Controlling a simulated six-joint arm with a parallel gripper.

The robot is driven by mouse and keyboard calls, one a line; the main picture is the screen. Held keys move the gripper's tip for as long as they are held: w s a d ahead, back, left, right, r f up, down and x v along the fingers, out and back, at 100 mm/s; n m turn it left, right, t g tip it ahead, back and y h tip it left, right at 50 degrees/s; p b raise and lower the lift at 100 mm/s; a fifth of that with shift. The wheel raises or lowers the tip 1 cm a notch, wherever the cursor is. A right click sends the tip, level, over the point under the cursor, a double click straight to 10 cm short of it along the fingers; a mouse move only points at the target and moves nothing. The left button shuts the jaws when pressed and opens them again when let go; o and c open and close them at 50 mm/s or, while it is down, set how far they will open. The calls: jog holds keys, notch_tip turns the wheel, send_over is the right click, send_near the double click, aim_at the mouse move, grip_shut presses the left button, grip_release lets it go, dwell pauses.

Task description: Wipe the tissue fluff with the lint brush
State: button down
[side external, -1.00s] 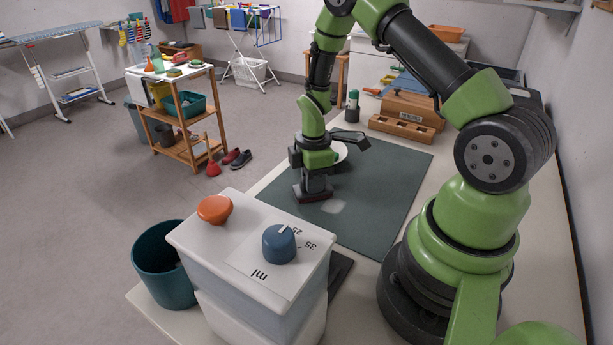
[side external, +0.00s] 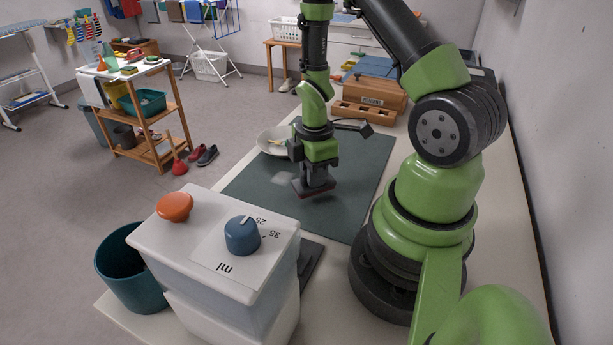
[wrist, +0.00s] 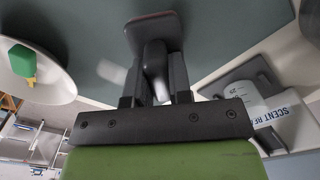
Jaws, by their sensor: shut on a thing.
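My gripper (side external: 317,165) is shut on the lint brush (side external: 314,189), a dark brush with a reddish pad edge, over the middle of the dark green mat (side external: 345,210). In the wrist view the brush (wrist: 155,32) shows beyond the fingers of my gripper (wrist: 155,82), its handle between them. The tissue fluff (side external: 284,179) is a faint pale patch on the mat, just left of the brush and apart from it. It shows blurred in the wrist view (wrist: 111,72). Whether the brush touches the mat is hard to tell.
A white dish (side external: 270,139) holding a green and yellow thing stands at the mat's left edge. A white dispenser box (side external: 215,245) with an orange knob and a blue dial is in front, beside a teal bin (side external: 135,270). A wooden box (side external: 375,90) stands behind the mat.

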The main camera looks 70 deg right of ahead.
jog(key=shift+r, duration=3.2)
